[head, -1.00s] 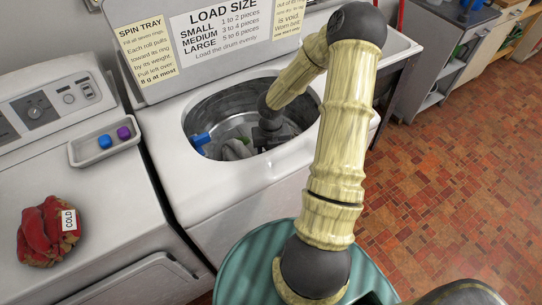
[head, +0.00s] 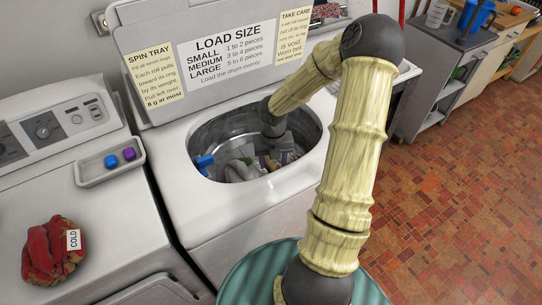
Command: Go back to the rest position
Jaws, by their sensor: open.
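My gripper (head: 281,148) is inside the open round drum (head: 203,133) of the white top-loading washer (head: 180,212). It hangs from my arm, which reaches over the washer's front right. The gripper is dark and small in the head view, and its fingertips are hard to make out. It is open, above or among several pieces of laundry (head: 240,168) in grey, green and mixed colours. I cannot tell whether it touches them.
The raised lid (head: 150,33) with its signs stands behind the drum. A blue thing (head: 203,161) is at the drum's left side. At left are a tray (head: 93,180) with blue and purple pieces and a red bundle (head: 45,255) tagged COLD. Tiled floor at right is open.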

